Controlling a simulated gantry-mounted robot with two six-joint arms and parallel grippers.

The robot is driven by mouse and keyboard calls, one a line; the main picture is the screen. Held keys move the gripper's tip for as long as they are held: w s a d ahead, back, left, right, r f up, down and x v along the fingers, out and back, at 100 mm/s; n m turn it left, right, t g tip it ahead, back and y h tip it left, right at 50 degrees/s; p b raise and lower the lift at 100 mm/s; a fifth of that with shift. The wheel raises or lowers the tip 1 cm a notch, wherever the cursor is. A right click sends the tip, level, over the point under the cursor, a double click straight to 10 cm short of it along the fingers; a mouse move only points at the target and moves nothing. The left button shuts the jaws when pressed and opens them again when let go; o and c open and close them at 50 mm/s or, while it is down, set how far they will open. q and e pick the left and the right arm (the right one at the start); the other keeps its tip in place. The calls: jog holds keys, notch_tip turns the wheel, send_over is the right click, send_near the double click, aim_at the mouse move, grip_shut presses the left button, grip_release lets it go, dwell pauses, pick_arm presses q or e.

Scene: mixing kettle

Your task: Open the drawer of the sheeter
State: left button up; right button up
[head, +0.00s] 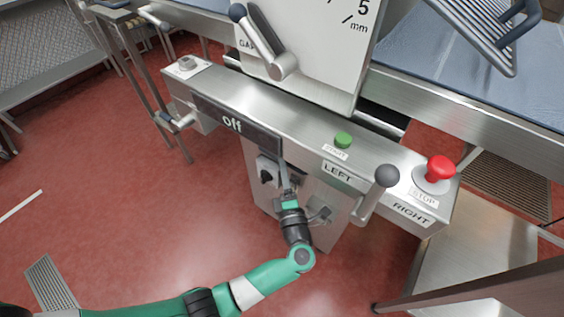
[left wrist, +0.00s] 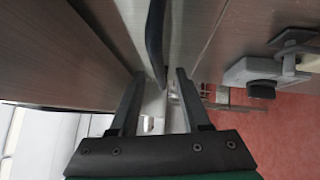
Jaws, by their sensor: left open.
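The sheeter (head: 285,105) is a steel machine with a control bar marked "off", "LEFT", "RIGHT" and "STOP". Under the bar is a steel cabinet (head: 330,228) with a black knob on its front; I cannot make out the drawer's edges. My left gripper (head: 285,180) is at this cabinet's front, just below the bar, and partly hides it. In the left wrist view my left gripper (left wrist: 157,78) is open, its two fingers apart. A dark curved strip (left wrist: 155,45) reaches down toward the gap between the fingers; whether they touch it is unclear. My right gripper is not in view.
A black-ball lever (head: 378,190), a green start button (head: 343,139) and a red stop button (head: 437,170) stand on the bar, right of my gripper. A steel table (head: 480,240) is at the right.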

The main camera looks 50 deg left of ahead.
pick_arm(q)
jog(key=x, duration=0.3)
jog(key=shift+a, duration=0.15)
jog(key=shift+c, duration=0.4)
grip_shut()
dwell(0.9)
